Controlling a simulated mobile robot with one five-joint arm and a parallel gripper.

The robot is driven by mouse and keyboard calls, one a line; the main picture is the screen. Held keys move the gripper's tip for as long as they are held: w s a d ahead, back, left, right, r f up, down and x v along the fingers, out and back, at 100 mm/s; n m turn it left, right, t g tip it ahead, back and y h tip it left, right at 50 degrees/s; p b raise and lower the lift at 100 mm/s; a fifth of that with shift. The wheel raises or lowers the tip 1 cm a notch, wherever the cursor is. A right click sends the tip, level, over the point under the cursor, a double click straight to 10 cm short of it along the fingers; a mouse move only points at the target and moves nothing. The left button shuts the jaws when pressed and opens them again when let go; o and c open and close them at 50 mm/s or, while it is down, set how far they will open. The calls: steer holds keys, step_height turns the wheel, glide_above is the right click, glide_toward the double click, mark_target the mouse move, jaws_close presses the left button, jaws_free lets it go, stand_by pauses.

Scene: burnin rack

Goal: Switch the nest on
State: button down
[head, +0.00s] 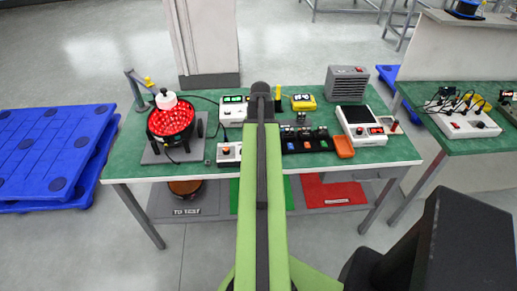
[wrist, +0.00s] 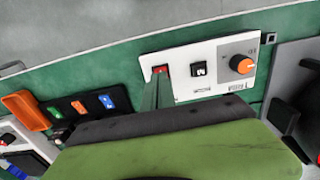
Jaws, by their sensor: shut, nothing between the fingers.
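In the head view the box (head: 228,153) is partly hidden behind my arm. My gripper (wrist: 156,82) is shut and empty, and its tip overlaps the red switch in the wrist view; I cannot tell if they touch. I cannot read which device is the nest.
A red-lined bowl (head: 171,120) stands at the left of the green bench (head: 135,165). A black tray (head: 318,137) with coloured parts and an orange bin (head: 343,147) lie right of my arm. A grey vented box (head: 346,84) and a yellow meter (head: 303,102) stand behind.

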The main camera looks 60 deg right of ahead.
step_height(320, 180, up, 4)
steer(key=p, duration=0.3)
steer(key=shift+r+p, duration=0.25)
steer(key=shift+p, duration=0.1)
steer(key=w+a+n, duration=0.6)
steer(key=w+a, duration=1.4)
steer(key=a, duration=0.4)
steer(key=w+a+n, duration=0.2)
steer(key=a+n, duration=0.3)
steer(key=a, duration=2.2)
